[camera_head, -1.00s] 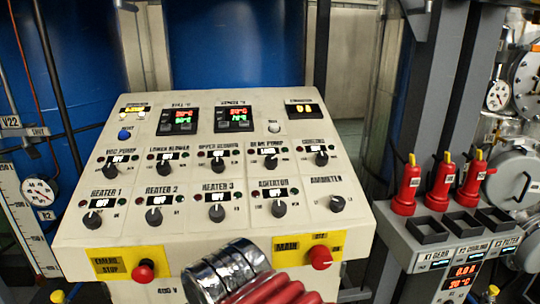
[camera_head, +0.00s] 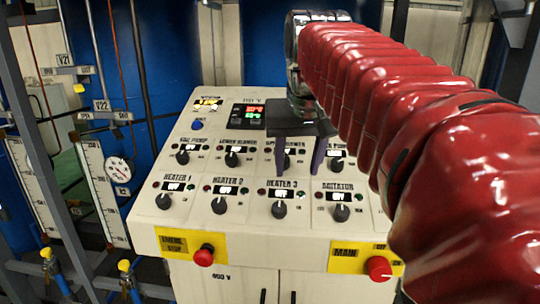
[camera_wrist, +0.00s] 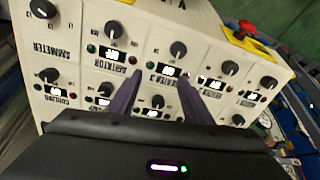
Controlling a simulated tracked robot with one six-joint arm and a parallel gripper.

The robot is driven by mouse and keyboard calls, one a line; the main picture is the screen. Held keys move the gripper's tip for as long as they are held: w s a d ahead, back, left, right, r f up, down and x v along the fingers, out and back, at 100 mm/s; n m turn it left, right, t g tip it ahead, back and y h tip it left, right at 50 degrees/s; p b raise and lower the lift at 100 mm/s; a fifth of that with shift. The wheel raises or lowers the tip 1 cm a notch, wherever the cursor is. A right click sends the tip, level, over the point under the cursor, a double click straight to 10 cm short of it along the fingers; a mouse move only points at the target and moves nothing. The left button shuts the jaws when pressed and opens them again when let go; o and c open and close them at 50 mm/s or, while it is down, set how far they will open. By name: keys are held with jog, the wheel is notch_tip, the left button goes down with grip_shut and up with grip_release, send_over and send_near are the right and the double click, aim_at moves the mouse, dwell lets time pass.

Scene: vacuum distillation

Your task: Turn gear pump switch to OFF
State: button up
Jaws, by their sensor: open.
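The gear pump switch is a dark round knob (camera_head: 336,164) in the upper knob row of the cream control panel (camera_head: 240,240). It stands just right of my gripper (camera_head: 294,165), which partly hides its label. In the wrist view the gear pump knob (camera_wrist: 106,90) lies left of my left-hand finger, with a small lit display below it. My gripper's dark purple fingers (camera_wrist: 159,76) are open and empty. They straddle the upper blower knob (camera_wrist: 158,101) in the pictures; contact cannot be told. The gear pump display is too small to read surely.
The agitator knob (camera_head: 341,213) and the heater 3 knob (camera_head: 279,209) are in the lower row. A red emergency stop button (camera_head: 204,255) and a red main switch (camera_head: 379,268) are at the panel's front. My red arm covers the panel's right side.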

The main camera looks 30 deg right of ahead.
aim_at(338, 162)
jog(key=d+r+m+g, duration=0.1)
jog(key=d+r+m, duration=0.2)
jog(key=d+r, duration=0.5)
jog(key=w+d, duration=0.1)
jog(key=d, duration=0.3)
jog(key=shift+r+h, duration=0.15)
jog(key=shift+h, duration=0.15)
jog(key=x, duration=1.3)
jog(key=shift+d+f, duration=0.2)
jog(key=shift+f, duration=0.2)
jog(key=shift+c, duration=0.5)
jog(key=c, duration=1)
